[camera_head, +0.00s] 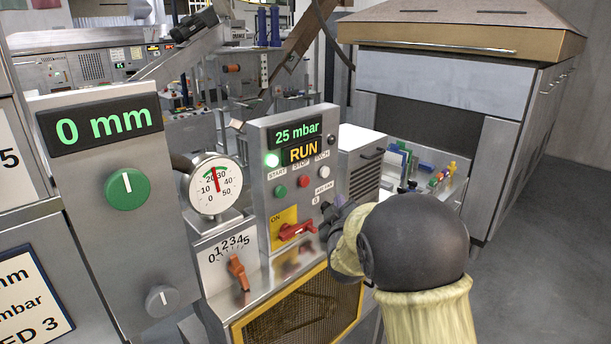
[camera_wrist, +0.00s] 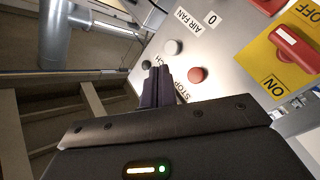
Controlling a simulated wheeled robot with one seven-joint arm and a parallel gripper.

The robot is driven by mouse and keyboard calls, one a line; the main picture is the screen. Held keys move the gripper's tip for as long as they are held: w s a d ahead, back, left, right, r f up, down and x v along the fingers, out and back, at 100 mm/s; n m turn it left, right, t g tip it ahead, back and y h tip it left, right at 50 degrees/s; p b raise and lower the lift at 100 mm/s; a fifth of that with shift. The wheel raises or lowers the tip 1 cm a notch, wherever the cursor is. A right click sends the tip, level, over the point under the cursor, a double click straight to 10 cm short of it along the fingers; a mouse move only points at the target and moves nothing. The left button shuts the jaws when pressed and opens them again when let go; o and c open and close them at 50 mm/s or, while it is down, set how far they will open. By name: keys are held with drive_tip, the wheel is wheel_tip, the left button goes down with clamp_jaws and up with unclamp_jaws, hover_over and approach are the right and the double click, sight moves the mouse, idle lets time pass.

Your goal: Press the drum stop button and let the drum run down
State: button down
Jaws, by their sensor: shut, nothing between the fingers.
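The red stop button (camera_head: 303,181) sits between the green start button (camera_head: 281,191) and the pale EXCH button (camera_head: 323,171). In the wrist view the red button (camera_wrist: 197,75) is just right of my gripper (camera_wrist: 158,74), with the pale button (camera_wrist: 173,47) above. My gripper (camera_head: 330,222) is shut and empty, low and right of the buttons in the head view. Contact with the panel is not visible; the start button is hidden in the wrist view.
A red switch handle (camera_head: 297,230) on a yellow ON plate is below the buttons, close to my gripper. An orange lever (camera_head: 238,272), a round gauge (camera_head: 215,186) and a 0 mm panel (camera_head: 105,170) are to the left. Open floor (camera_head: 555,250) lies to the right.

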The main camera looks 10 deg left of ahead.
sight(304, 181)
drive_tip(key=shift+w+a+r, duration=0.1)
drive_tip(key=shift+r, duration=0.2)
drive_tip(key=shift+a, duration=0.1)
drive_tip(key=w+a+p, duration=0.3)
drive_tip(key=w+a, duration=0.2)
drive_tip(key=a, duration=0.2)
drive_tip(key=shift+w, duration=0.2)
idle(2.1)
drive_tip(key=shift+w+a, duration=0.25)
